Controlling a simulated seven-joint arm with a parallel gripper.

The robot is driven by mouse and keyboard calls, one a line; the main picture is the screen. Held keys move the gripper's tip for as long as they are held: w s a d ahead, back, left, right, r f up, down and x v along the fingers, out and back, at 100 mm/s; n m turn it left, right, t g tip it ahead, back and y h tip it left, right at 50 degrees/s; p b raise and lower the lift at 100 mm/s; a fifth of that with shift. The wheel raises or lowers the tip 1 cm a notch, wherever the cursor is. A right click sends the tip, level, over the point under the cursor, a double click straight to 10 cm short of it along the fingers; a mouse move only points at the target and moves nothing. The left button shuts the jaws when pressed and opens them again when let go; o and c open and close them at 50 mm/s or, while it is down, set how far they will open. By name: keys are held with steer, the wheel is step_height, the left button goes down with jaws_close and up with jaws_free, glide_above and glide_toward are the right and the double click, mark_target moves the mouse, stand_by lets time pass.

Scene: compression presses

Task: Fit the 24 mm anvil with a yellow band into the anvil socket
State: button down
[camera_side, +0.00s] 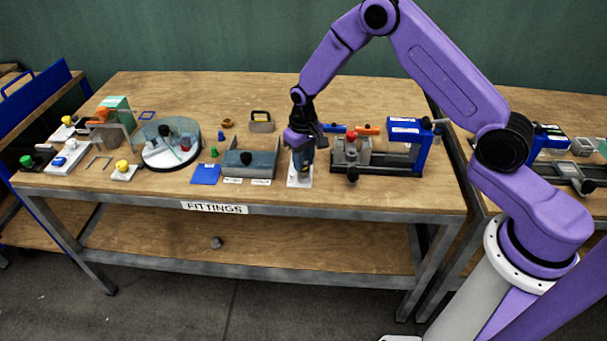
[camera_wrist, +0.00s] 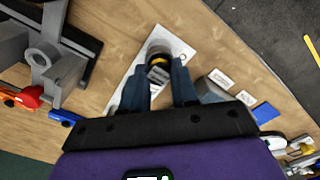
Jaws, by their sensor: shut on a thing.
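My gripper (camera_side: 302,165) points down over a white plate (camera_side: 299,183) at the front middle of the bench. In the wrist view, its blue fingers (camera_wrist: 166,82) are shut on the anvil with a yellow band (camera_wrist: 158,57). The anvil is a dark round piece, with the band partly showing between the fingers; in the side view the fingers hide it. I cannot tell whether it touches the plate. A press (camera_side: 408,150) with a blue head stands to the right. Its grey block with a round opening (camera_wrist: 40,58) shows in the wrist view; I cannot tell whether this is the socket.
Left of my gripper stand a grey tray (camera_side: 249,171) with a dark knob, a blue pad (camera_side: 206,174) and a round clear-covered dish (camera_side: 171,155). Orange (camera_side: 367,130) and blue handled items lie behind the press. A narrow strip of bare bench separates the plate from the press.

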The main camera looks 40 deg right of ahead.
steer(key=shift+r, duration=0.9)
stand_by(0.3)
steer(key=shift+r, duration=1.95)
steer(key=shift+d, duration=0.1)
steer(key=s+d+r, duration=0.1)
steer(key=d, duration=0.6)
steer(key=s+d+r, duration=0.2)
steer(key=d, duration=0.6)
steer(key=shift+s+d+r, duration=0.15)
steer(key=shift+s+d, duration=0.05)
steer(key=shift+s, duration=0.1)
steer(key=shift+f, duration=2.9)
steer(key=shift+f, duration=1.5)
steer(key=c, duration=0.8)
jaws_free()
